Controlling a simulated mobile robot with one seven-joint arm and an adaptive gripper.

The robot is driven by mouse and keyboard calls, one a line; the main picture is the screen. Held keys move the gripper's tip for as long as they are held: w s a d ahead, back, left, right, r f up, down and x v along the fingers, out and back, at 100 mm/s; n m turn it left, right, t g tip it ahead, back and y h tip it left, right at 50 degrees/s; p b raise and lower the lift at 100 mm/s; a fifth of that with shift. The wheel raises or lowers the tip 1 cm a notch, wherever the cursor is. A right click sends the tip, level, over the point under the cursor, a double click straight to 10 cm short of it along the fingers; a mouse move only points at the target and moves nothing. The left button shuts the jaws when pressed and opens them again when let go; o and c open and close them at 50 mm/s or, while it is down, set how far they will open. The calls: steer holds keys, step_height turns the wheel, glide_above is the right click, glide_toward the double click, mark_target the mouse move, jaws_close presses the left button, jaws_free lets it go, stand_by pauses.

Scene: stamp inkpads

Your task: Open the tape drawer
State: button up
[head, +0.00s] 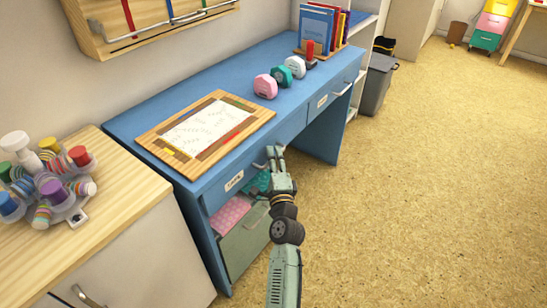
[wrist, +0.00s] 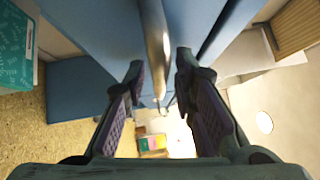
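The blue desk (head: 150,113) has a left drawer (head: 256,166) and a right drawer (head: 343,87), each with a small white label. I cannot read the labels well enough to tell which is the tape drawer. My gripper (head: 275,152) is at the front of the left drawer. In the wrist view, a silver bar handle (wrist: 154,35) runs between my two fingers (wrist: 160,80). The fingers stand apart, with a gap beside the bar, and are not closed on it. Both drawers look shut.
Below the left drawer is a compartment with a pink dotted item (head: 229,214) and a grey-green front (head: 245,243). The floor to the right is clear.

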jaws_close()
stand_by(0.6)
